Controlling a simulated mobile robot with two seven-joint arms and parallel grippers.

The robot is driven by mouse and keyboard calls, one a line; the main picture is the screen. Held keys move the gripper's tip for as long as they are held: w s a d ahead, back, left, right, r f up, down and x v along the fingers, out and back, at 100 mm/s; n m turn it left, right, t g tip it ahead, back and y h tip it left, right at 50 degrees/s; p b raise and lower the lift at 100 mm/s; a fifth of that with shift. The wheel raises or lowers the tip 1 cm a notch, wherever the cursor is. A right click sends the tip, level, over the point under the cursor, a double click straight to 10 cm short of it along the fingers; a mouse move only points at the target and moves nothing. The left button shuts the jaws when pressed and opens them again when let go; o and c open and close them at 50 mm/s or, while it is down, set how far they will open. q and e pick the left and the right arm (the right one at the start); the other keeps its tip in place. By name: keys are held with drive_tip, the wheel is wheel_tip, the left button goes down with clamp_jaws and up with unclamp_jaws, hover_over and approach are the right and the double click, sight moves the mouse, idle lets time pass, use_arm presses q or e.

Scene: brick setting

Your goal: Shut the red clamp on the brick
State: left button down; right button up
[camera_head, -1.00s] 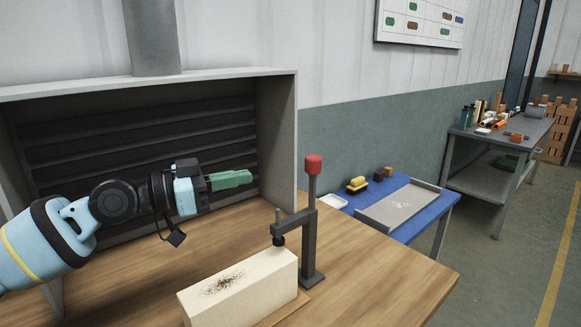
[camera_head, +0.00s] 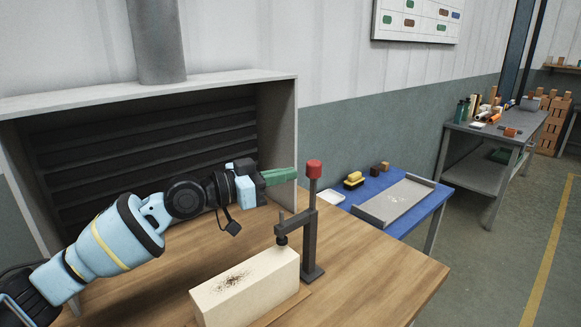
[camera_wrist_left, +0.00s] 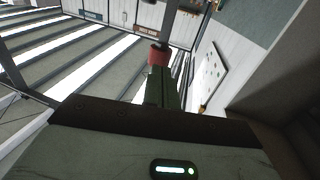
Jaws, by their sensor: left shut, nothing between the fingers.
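The clamp (camera_head: 312,232) is a dark grey post with a red knob (camera_head: 314,169) on top, and it stands upright at the right end of the brick. Its side arm carries a short dark pad (camera_head: 282,240) over the brick's top; I cannot tell whether the pad touches. My left gripper (camera_head: 290,174) has green fingers, shut and empty, just left of the red knob. In the left wrist view the knob (camera_wrist_left: 158,55) shows just beyond the fingertips (camera_wrist_left: 155,75). My right gripper is not in view.
A grey slatted booth (camera_head: 278,150) stands behind the wooden worktop (camera_head: 385,280). A blue table (camera_head: 400,222) with a grey tray (camera_head: 395,203) is to the right. A grey bench (camera_head: 490,140) stands farther back. The worktop right of the clamp is clear.

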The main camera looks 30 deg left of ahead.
sight(313, 186)
use_arm(q)
drive_tip(key=shift+x, duration=0.85)
drive_tip(key=shift+w+d, duration=0.25)
drive_tip(key=shift+w, duration=0.15)
